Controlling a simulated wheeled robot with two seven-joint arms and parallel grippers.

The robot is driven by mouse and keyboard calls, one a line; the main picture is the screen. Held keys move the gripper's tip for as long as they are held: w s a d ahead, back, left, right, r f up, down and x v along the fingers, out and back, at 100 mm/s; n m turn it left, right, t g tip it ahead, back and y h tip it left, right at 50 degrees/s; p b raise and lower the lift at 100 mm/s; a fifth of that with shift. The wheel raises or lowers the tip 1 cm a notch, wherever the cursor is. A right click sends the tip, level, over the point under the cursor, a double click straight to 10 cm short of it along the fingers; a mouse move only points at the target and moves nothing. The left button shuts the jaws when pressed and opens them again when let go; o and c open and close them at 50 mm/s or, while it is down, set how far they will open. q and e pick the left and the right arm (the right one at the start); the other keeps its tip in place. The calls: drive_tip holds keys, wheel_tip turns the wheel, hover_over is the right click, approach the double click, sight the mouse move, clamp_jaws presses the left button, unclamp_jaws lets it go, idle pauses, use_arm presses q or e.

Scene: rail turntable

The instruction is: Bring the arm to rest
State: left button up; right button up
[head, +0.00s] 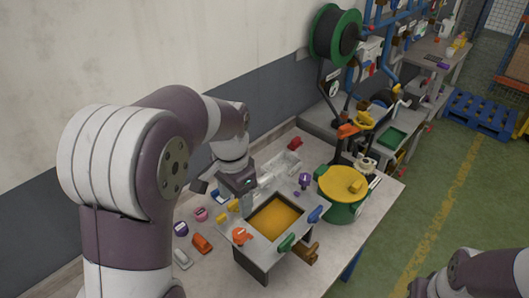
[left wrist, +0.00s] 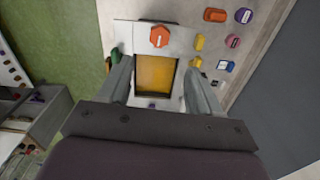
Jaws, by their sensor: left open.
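My left arm (head: 132,160) reaches in from the left over the work table. My left gripper (head: 246,208) points down above the left edge of a grey box-shaped fixture with an orange-yellow inset (head: 276,217). In the left wrist view my two gripper fingers (left wrist: 157,78) stand wide apart on either side of the yellow inset (left wrist: 156,72), with nothing seen between them. Whether the fingertips touch the fixture cannot be told. Part of my right arm (head: 480,275) shows at the bottom right; its gripper is out of view.
A red-orange knob (head: 241,236) sits at the fixture's front, with several coloured knobs and switches to its left. A green drum with a yellow top (head: 343,190) stands right of the fixture. A cable reel (head: 336,34) rises behind. Green floor (head: 460,190) lies open at right.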

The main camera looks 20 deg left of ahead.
use_arm(q)
drive_tip(key=s+d+f+n+b, duration=0.2)
drive_tip(key=s+f+b, duration=0.2)
drive_tip(key=f, duration=0.4)
drive_tip(key=s+d+f+n+t+b, duration=0.1)
drive_tip(key=s+d+f+n+b, duration=0.2)
drive_tip(key=f, duration=0.5)
drive_tip(key=shift+s+d+f+b, duration=0.25)
drive_tip(key=shift+s+b, duration=0.55)
drive_tip(key=shift+b, duration=0.4)
